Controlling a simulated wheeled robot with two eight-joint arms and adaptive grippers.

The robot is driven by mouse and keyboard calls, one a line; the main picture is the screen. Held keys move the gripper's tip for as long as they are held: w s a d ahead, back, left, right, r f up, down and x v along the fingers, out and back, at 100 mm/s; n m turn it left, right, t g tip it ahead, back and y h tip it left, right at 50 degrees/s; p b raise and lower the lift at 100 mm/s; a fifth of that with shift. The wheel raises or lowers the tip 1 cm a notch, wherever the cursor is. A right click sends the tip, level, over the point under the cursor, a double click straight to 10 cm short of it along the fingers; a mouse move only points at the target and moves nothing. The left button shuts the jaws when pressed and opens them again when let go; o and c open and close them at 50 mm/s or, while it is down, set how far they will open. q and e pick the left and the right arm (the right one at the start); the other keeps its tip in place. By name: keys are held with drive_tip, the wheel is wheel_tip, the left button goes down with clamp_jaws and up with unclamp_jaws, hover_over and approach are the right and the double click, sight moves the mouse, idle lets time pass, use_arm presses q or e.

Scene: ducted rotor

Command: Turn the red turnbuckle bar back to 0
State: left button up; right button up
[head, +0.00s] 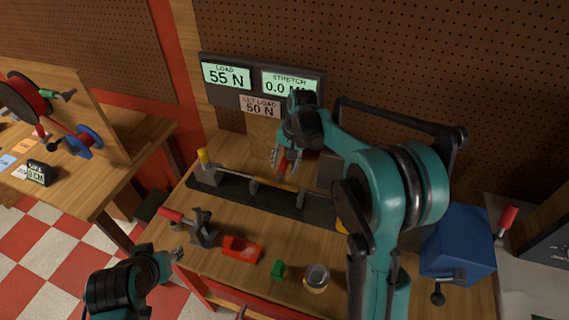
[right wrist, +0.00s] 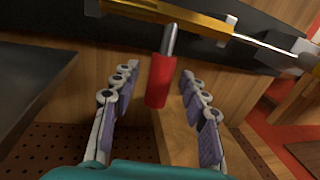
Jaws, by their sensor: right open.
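The red turnbuckle bar (head: 283,167) stands out from the yellow turnbuckle body on the long black rig on the bench. In the right wrist view, the red bar (right wrist: 159,80) has a metal shank that meets the yellow body (right wrist: 185,14). My right gripper (head: 287,160) is open, its padded fingers on either side of the bar with gaps showing in the right wrist view (right wrist: 159,74). My left gripper (head: 177,254) is low at the left, near the bench's front edge, away from the bar; its jaws are too small to read.
The display panel (head: 262,77) reads LOAD 55 N and STRETCH 0.0; a label reads SET LOAD 50 N. A red-handled clamp (head: 202,228), red tray (head: 241,249), green piece (head: 278,269) and round glass-like dish (head: 316,277) lie in front. A blue box (head: 459,240) is at the right.

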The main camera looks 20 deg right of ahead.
sight(282, 165)
clamp_jaws()
drive_tip(key=shift+s+a+r+t+h+p, duration=0.25)
drive_tip(key=shift+r+t+h, duration=0.15)
drive_tip(key=shift+t, duration=0.2)
drive_tip(key=shift+s+a+r+t+h+p, duration=0.1)
drive_tip(key=shift+s+r+t+h+p, duration=0.1)
drive_tip(key=shift+r+t+h+p, duration=0.3)
drive_tip(key=shift+s+a+r+n+t+h, duration=0.15)
drive_tip(key=shift+s+a+r+t+h, duration=0.1)
drive_tip(key=shift+t, duration=0.35)
drive_tip(key=shift+s+a+r+n+t+h, duration=0.15)
drive_tip(key=shift+s+t+h, duration=0.1)
drive_tip(key=shift+t, duration=0.35)
drive_tip(key=shift+s+a+r+t+h+b, duration=0.2)
drive_tip(key=shift+s+t+h+b, duration=0.15)
drive_tip(key=shift+t, duration=0.2)
drive_tip(key=shift+s+a+r+t+h+b, duration=0.2)
drive_tip(key=shift+t+h+b, duration=0.2)
drive_tip(key=shift+t, duration=0.15)
drive_tip(key=shift+s+a+r+n+t+h+b, duration=0.15)
drive_tip(key=shift+s+a+t+h+b, duration=0.1)
drive_tip(key=shift+s+t+h+b, duration=0.4)
drive_tip(key=shift+s+a+r+n+t+h+b, duration=0.15)
drive_tip(key=shift+s+a+t+h+b, duration=0.15)
drive_tip(key=shift+t+b, duration=0.6)
